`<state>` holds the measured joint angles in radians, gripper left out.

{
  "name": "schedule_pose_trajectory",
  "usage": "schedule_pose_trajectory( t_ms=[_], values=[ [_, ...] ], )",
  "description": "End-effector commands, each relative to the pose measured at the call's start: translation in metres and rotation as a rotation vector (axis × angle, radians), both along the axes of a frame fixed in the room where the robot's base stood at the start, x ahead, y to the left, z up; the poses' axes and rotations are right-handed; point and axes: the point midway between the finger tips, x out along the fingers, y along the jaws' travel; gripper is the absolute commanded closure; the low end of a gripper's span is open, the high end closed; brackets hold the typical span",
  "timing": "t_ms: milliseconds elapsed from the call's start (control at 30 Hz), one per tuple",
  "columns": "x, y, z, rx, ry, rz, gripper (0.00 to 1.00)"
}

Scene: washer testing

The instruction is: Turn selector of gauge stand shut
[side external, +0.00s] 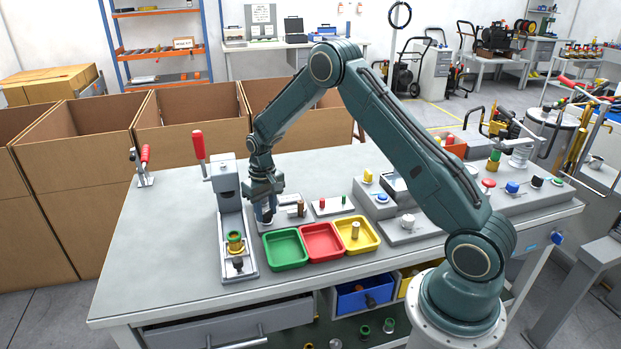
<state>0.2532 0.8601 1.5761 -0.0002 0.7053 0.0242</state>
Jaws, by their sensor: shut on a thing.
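The small grey gauge stand (284,222) lies on the bench just behind the green tray, with a short brown and metal post (300,209) at its right end. My gripper (266,214) points down over the stand's left end. Its fingers are shut on a small part there, which appears to be the selector. The fingers hide most of this part, with only a little blue showing, so its turn angle cannot be told.
A press with a red lever (198,145) stands close on the left. Green (286,262), red (322,254) and yellow (370,247) trays lie in front. A plate with red and green pegs (333,208) is to the right.

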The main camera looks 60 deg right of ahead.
Motion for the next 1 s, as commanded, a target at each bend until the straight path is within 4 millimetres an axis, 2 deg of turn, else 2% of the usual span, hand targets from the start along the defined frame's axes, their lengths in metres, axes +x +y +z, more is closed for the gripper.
schedule_pose_trajectory(
  t_ms=[100, 133, 233, 667, 867, 1000],
  values=[
    [0.000, 0.000, 0.000, 0.000, -0.001, -0.002, 0.89],
    [0.000, 0.000, 0.000, 0.000, -0.001, -0.002, 0.65],
    [0.000, 0.000, 0.000, 0.000, -0.001, -0.001, 0.45],
    [0.000, 0.000, 0.003, 0.000, -0.001, 0.000, 0.45],
    [0.001, 0.000, 0.019, -0.001, -0.003, 0.000, 0.45],
    [0.001, 0.000, 0.038, -0.001, -0.004, 0.000, 0.45]
  ],
)
